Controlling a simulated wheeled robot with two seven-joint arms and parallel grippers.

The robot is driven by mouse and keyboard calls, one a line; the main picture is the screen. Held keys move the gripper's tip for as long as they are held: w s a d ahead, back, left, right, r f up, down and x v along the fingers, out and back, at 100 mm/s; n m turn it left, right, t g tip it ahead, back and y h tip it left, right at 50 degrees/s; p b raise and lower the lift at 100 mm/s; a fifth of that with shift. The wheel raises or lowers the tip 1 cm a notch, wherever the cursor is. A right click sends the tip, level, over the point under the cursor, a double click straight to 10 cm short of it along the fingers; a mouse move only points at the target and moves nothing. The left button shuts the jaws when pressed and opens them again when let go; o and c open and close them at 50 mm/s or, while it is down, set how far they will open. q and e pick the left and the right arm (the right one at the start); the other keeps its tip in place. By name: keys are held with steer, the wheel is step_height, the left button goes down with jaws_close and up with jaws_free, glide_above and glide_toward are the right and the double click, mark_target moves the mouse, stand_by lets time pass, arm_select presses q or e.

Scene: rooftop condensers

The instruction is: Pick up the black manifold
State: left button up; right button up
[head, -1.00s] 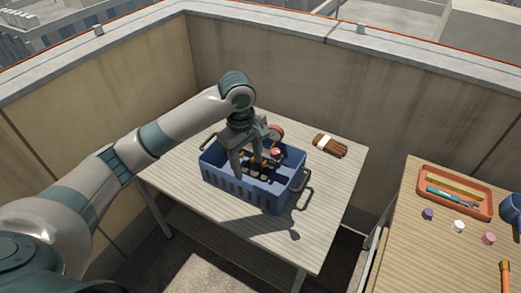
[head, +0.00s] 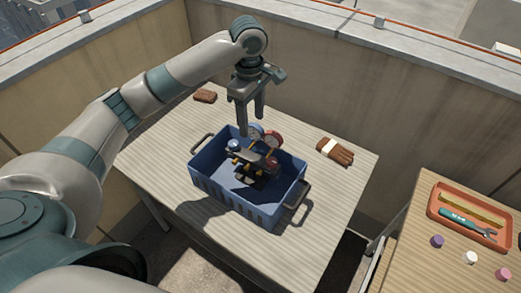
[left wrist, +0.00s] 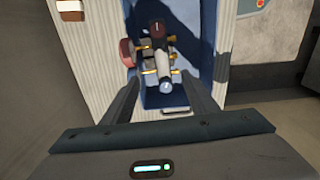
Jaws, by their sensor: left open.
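The black manifold (head: 262,164) sits inside the blue crate (head: 233,207) on the slatted table. It carries a red gauge, a blue gauge and brass fittings. It also shows in the left wrist view (left wrist: 158,62), partly in shadow, with the red gauge at its left. My left gripper (head: 251,124) is open and empty, pointing down above the back of the crate, with its fingertips above the manifold. In the left wrist view, the open fingers (left wrist: 160,92) reach towards the manifold from below. My right gripper is not in view.
A second table holds an orange tray (head: 437,207) with tools and several small caps. A wall stands behind the tables.

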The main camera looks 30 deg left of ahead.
arm_select(q)
steer(key=p, duration=0.3)
glide_toward(252, 157)
step_height(252, 157, down, 6)
steer(key=shift+w+r, duration=0.15)
steer(key=shift+r, duration=0.05)
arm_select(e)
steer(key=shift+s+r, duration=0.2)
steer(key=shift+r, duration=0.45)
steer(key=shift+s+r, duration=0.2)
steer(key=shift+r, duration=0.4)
arm_select(q)
steer(key=shift+f, duration=0.1)
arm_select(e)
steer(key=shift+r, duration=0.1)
arm_select(q)
steer(key=shift+f, duration=0.25)
step_height(252, 157, down, 4)
steer(key=shift+r+p, duration=0.1)
steer(key=shift+p, duration=0.6)
steer(key=shift+f, duration=0.35)
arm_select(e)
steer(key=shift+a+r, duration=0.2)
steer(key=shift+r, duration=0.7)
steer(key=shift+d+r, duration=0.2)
arm_select(q)
steer(key=shift+f+p, duration=0.25)
steer(key=shift+p, duration=0.35)
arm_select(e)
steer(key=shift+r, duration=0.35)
